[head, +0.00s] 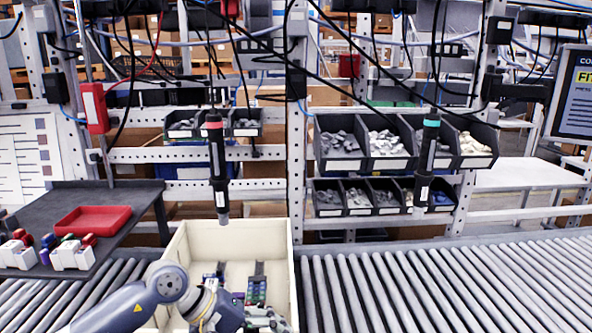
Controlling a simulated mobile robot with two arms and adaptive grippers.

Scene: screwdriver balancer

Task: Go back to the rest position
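My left arm comes in from the bottom left, over the front of a cream bin. My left gripper (268,318) is at the bottom edge of the head view, low at the bin's front and partly cut off. Its fingers are too unclear to tell open from shut. My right gripper is not in view. A black screwdriver with a red band (217,165) hangs upright above the bin's back wall. A second one with a teal band (426,160) hangs upright at the right, in front of the parts bins. Both hang apart from my arm.
The cream bin (230,238) holds dark parts with green pieces (256,288). Roller conveyors (440,285) run on both sides, bare on the right. A dark table (120,200) at left carries a red tray (92,220) and small coloured items. Racks of parts bins (365,165) stand behind.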

